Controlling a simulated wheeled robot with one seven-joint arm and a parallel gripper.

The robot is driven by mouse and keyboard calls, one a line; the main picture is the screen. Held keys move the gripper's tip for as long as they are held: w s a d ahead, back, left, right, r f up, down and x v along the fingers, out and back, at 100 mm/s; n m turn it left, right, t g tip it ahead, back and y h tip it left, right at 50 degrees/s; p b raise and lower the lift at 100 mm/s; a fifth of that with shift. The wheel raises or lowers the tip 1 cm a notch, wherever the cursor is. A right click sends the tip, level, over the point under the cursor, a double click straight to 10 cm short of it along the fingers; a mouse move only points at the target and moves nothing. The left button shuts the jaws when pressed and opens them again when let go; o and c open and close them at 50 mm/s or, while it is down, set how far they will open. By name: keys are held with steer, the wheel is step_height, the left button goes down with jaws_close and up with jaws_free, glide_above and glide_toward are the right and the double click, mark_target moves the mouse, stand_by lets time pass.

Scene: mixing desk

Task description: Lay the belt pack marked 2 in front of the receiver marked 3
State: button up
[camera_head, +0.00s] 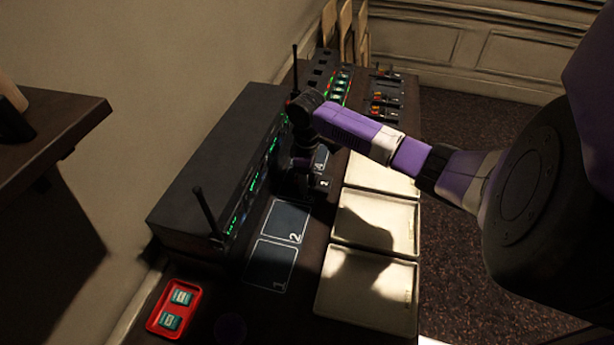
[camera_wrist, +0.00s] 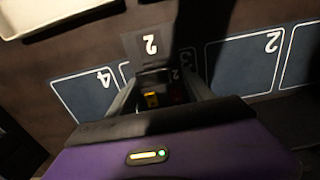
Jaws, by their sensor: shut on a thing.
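My gripper (camera_head: 300,172) is shut on the belt pack marked 2 (camera_head: 322,184), a small dark box, close in front of the black receiver housing (camera_head: 215,150). In the wrist view the pack's grey face with its 2 (camera_wrist: 150,43) shows beyond the fingers (camera_wrist: 157,85). The pad marked 3 (camera_wrist: 186,62) lies beneath and is mostly hidden by pack and fingers. I cannot tell whether the pack touches it. The pad marked 4 (camera_wrist: 85,95) and the pad marked 2 (camera_wrist: 245,65) flank it. The receiver's number is not readable.
The pad marked 2 (camera_head: 287,222) and the pad marked 1 (camera_head: 270,266) look bare. Cream trays (camera_head: 367,290) line the right side. A red tray (camera_head: 155,325) holds two teal items. An antenna (camera_head: 207,212) stands at the housing's near end.

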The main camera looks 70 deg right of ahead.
stand_by(0.4)
steer(key=o, duration=1.9)
steer(key=shift+r+p, duration=3.5)
